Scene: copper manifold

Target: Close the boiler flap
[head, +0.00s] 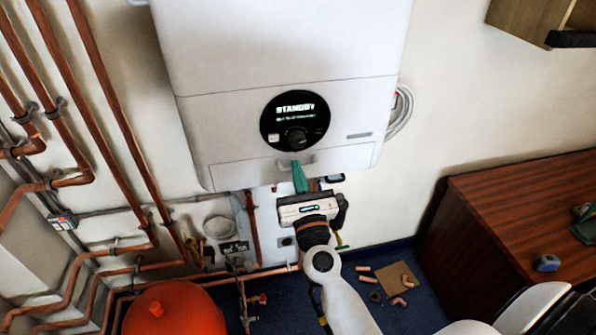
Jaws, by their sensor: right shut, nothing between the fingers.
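The white boiler (230,108) hangs on the wall, with a round black dial panel (294,120) reading STANDBY. Its flap (240,174) is the low panel along the bottom front edge, with a small pale handle (311,164) near its middle. The flap looks close to in line with the front; I cannot tell whether it is fully shut. My right gripper (299,170) has teal fingers, shut and empty, pointing up at the flap beside the handle. Whether they touch it is unclear. The fingers hide part of the flap and handle. My left gripper is out of view.
Copper pipes (120,130) run down the wall at left. A red-orange vessel (175,312) stands below. Pipe pieces lie on a board (396,280) on the blue floor. A wooden cabinet (530,200) stands at right. A coiled white hose (402,110) hangs beside the boiler.

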